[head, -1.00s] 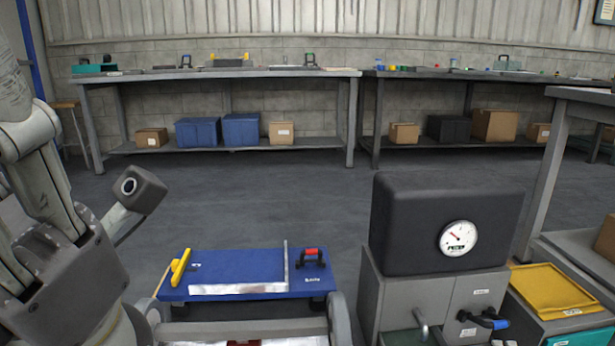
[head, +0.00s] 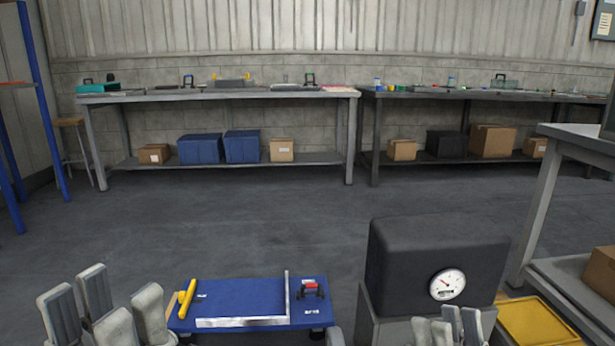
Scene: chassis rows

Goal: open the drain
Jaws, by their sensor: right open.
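A grey cabinet (head: 366,318) stands at the lower right with a black box-shaped unit (head: 415,252) on top. The unit has a round white gauge (head: 447,284) on its front. My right gripper (head: 449,327) is open at the bottom edge, in front of the cabinet, and looks empty. It and the picture edge hide the cabinet's lower front, so no drain or valve handle shows now. My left gripper (head: 106,306) is at the lower left, its fingers spread and nothing visible between them, left of the blue board.
A blue board (head: 240,297) with a yellow bar (head: 187,298) and a red-and-black handle (head: 311,289) lies at the bottom middle. A yellow tray (head: 538,322) is right of the cabinet. Workbenches (head: 230,95) line the back wall. The floor between is clear.

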